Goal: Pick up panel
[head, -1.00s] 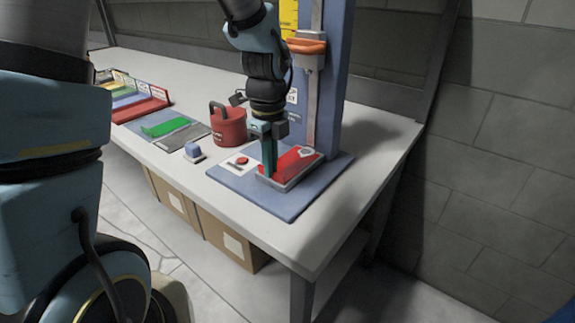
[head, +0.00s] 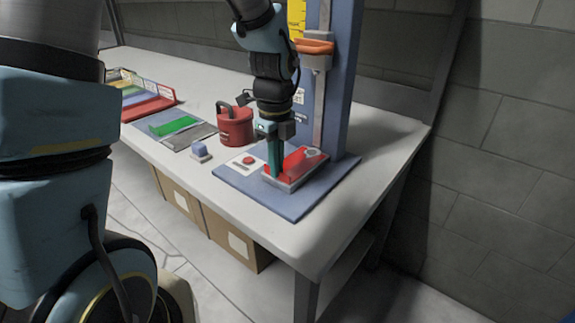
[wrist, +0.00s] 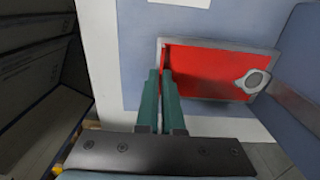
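The red panel (head: 303,161) lies flat in a shallow grey tray (head: 293,186) on the blue base of a column stand. In the wrist view the panel (wrist: 215,75) has a grey round piece at its right end. My gripper (head: 274,172) points down at the tray's left end. Its two green fingers (wrist: 160,74) are close together with a narrow gap, one on each side of the tray's left edge line. I cannot tell whether they press on the panel, on the tray wall or on nothing; the fingers cover that spot.
The blue column (head: 343,80) with an orange-handled slide (head: 315,47) rises just behind the tray. A red button (head: 248,159), a red can (head: 236,127), a small blue block (head: 200,150) and a green piece (head: 172,126) lie to the left. The table's front right is clear.

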